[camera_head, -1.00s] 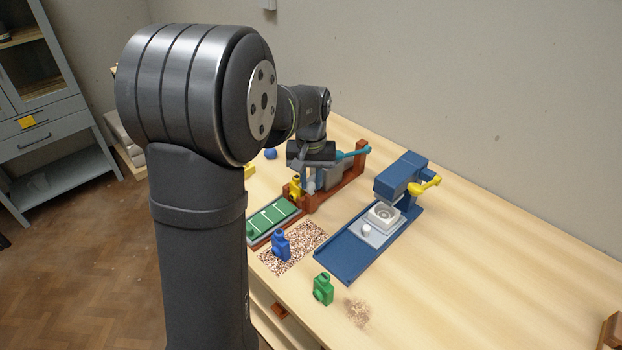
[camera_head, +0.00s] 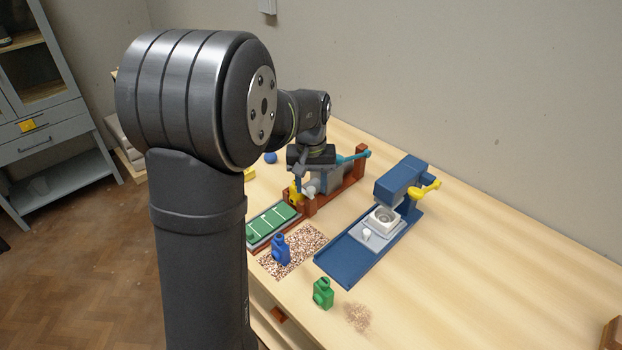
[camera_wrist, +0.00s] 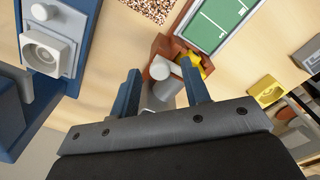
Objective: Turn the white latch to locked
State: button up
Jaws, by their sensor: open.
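A white round knob (camera_wrist: 160,68), which looks like the white latch, is on the red-brown fixture (camera_head: 352,180). It also shows small and partly covered in the head view (camera_head: 308,191). My gripper (camera_wrist: 161,66) is open above this fixture. In the wrist view the knob appears between its two blue fingers, with a grey cylinder (camera_wrist: 168,89) beside it. I cannot tell whether the fingers touch the knob, or how it is turned. A yellow part (camera_head: 296,192) is at the fixture's near end.
A blue press (camera_head: 400,178) with a yellow lever (camera_head: 424,189) stands to the right. A green marked board (camera_head: 268,224), a blue bottle-like piece (camera_head: 281,250) and a green one (camera_head: 323,293) are nearer. The table's right side is mostly clear.

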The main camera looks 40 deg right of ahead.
aim_at(311, 188)
notch_tip(311, 188, up, 18)
jog(key=shift+f, duration=0.25)
dwell(0.6)
notch_tip(311, 188, down, 18)
jog(key=shift+r, duration=0.2)
dwell(0.4)
